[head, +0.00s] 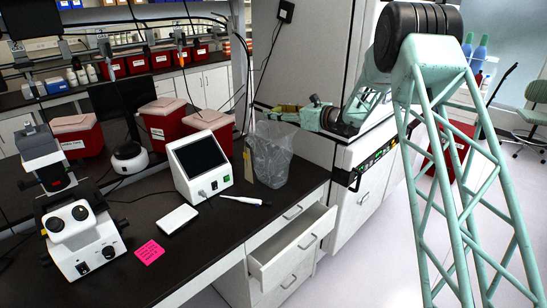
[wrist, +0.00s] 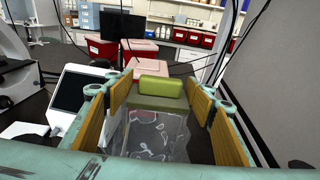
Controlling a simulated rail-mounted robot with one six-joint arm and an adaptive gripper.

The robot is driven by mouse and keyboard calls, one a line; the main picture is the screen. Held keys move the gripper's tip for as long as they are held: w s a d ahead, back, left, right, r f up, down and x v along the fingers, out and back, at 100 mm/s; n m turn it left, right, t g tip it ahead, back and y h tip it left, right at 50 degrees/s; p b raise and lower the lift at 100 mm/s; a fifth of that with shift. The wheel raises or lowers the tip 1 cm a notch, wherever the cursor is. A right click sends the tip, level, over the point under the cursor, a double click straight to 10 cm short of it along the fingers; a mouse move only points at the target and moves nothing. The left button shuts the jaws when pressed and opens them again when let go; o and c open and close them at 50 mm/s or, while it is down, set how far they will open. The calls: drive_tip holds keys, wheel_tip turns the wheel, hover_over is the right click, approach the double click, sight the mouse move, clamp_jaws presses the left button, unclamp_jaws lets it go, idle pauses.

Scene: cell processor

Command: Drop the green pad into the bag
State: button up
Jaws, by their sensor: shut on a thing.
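The green pad (wrist: 162,86) is in the wrist view, between the yellow-lined fingers of my gripper (wrist: 164,98). My gripper is shut on it. In the head view my gripper (head: 282,110) hangs at the mouth of the clear plastic bag, and the pad is too small there to make out surely. The bag (head: 270,158) stands upright on the dark bench, to the right of the white screen device. In the wrist view the bag (wrist: 150,140) shows below the pad, between the fingers. Its inside is only partly visible.
A white screen device (head: 199,168) stands close left of the bag. A pen (head: 244,201), a white box (head: 177,219) and a pink note (head: 149,252) lie on the bench. A microscope (head: 75,225) is at left. An open drawer (head: 292,248) juts out below. Red bins stand behind.

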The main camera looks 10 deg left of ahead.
drive_tip(key=shift+f, duration=0.2)
drive_tip(key=shift+f+b, duration=0.7)
drive_tip(key=shift+f, duration=2.1)
drive_tip(key=o, duration=1.2)
drive_tip(key=shift+v, duration=6.05)
